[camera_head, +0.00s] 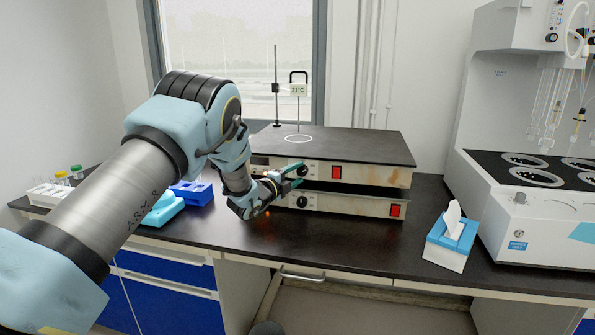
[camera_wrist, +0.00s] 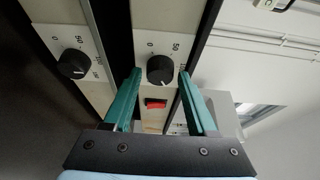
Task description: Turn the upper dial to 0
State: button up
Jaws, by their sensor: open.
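The upper dial (camera_head: 302,171) is a black knob on the front of the upper hotplate unit. In the wrist view the upper dial (camera_wrist: 160,70) lies between the two green fingertips of my gripper (camera_wrist: 159,74). The fingers are open on both sides of it, with a visible gap; contact cannot be told. In the head view my gripper (camera_head: 298,172) is at the front of the upper unit. The lower dial (camera_head: 302,201) also shows at left in the wrist view (camera_wrist: 72,64).
Red switches (camera_head: 335,172) (camera_head: 396,210) sit right of the dials. A tissue box (camera_head: 446,246) stands right of the units, beside a large white apparatus (camera_head: 530,215). Blue racks (camera_head: 190,193) are behind my arm. The bench front (camera_head: 340,250) is clear.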

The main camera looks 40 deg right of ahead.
jog(key=shift+d, duration=0.35)
jog(key=shift+c, duration=0.3)
grip_shut()
